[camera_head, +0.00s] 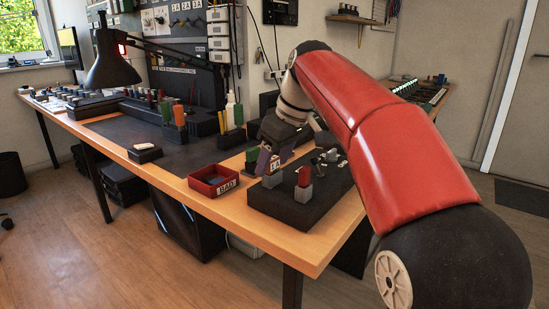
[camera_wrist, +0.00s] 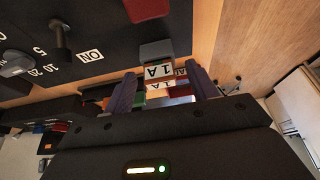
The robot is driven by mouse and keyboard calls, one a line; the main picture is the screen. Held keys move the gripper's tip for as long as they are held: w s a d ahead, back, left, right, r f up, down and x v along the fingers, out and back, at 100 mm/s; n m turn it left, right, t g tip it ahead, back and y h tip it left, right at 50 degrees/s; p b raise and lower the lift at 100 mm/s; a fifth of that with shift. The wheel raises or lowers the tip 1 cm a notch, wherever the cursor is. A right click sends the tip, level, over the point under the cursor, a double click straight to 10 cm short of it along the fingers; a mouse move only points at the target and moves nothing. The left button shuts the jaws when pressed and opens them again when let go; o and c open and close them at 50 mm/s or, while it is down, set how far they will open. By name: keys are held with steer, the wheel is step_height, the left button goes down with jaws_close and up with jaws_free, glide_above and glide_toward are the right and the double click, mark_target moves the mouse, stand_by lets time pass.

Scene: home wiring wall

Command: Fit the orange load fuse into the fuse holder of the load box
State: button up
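The load box (camera_head: 318,206) is a dark block at the table's right front. A grey fuse holder (camera_head: 272,180) stands on it, and the holder also shows in the wrist view (camera_wrist: 157,50). The orange fuse (camera_head: 275,166), labelled 1A, is upright above or in this holder; how deep it sits is unclear. My gripper (camera_head: 268,158) is at the fuse, with its two purple fingers on either side of it in the wrist view (camera_wrist: 162,76). Whether the fingers touch the fuse is not clear.
A red fuse (camera_head: 304,176) stands in a neighbouring grey holder on the box. A knob (camera_wrist: 61,36) and an ON label (camera_wrist: 90,56) are on its panel. A red BAD tray (camera_head: 213,181) lies to the left. A black lamp (camera_head: 110,65) stands further left.

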steer(key=p+v, duration=0.2)
steer(key=v, duration=0.5)
steer(key=shift+r, duration=0.35)
steer(key=shift+s+d, duration=0.15)
steer(key=shift+d, duration=0.05)
steer(key=s+d+f+m+t+h, duration=0.1)
steer(key=s+d+f+m, duration=0.4)
steer(key=s+f, duration=0.6)
steer(key=s+d+f+m+t+h, duration=0.1)
steer(key=s+d+f+m, duration=0.4)
steer(key=s+f, duration=0.7)
steer(key=s+d+h, duration=0.1)
steer(key=d, duration=0.1)
steer(key=shift+s+d+f+t+h, duration=0.15)
steer(key=shift+d+f+t+h, duration=0.15)
steer(key=shift+t, duration=0.1)
